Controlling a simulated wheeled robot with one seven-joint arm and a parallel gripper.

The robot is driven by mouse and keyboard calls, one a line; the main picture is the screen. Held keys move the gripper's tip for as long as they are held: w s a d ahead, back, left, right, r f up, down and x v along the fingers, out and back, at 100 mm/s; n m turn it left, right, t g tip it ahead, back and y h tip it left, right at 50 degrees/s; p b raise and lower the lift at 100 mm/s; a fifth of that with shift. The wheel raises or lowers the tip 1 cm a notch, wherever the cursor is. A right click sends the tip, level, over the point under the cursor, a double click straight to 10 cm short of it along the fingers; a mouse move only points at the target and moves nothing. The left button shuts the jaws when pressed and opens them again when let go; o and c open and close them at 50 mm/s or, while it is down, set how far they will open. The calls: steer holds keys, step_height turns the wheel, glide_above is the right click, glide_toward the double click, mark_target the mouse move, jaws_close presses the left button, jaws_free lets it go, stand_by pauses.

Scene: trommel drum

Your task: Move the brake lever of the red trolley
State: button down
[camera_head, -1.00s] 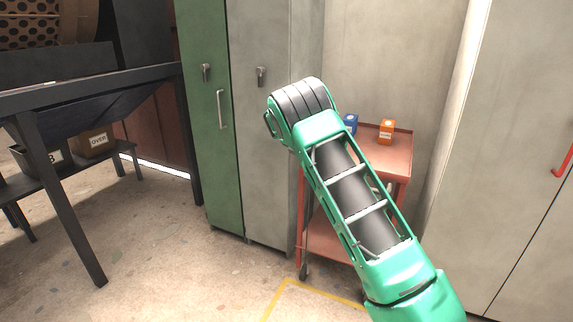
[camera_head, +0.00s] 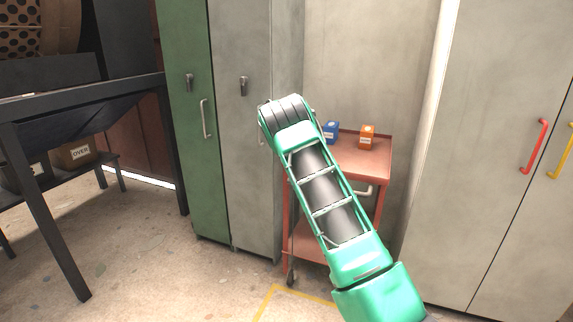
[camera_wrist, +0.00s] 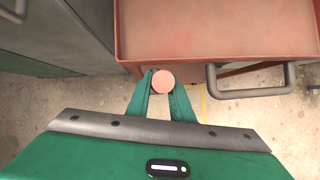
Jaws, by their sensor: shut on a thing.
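The red trolley (camera_head: 368,160) stands against the back wall in the head view, partly behind my arm. Its red top tray (camera_wrist: 215,30) fills the upper part of the wrist view. My gripper (camera_wrist: 162,86) is just below the tray's near edge, its two green fingers shut on a round pinkish-orange knob, seemingly the brake lever's end (camera_wrist: 162,81). The lever's shaft is hidden beneath the knob. In the head view my gripper and the lever are hidden behind my arm.
A grey trolley handle (camera_wrist: 250,92) juts out right of my gripper. A blue box (camera_head: 331,130) and an orange box (camera_head: 367,136) stand on the trolley. Green (camera_head: 190,130) and grey (camera_head: 243,160) lockers stand left of it. Grey cabinet doors (camera_head: 470,180) stand right. Open floor lies in front.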

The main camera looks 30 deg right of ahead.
steer(key=c, duration=1.6)
jaws_free()
steer(key=shift+w+d+f, duration=0.1)
steer(key=shift+f, duration=0.05)
steer(key=shift+o, duration=0.2)
steer(key=v, duration=1)
steer(key=shift+r, duration=0.35)
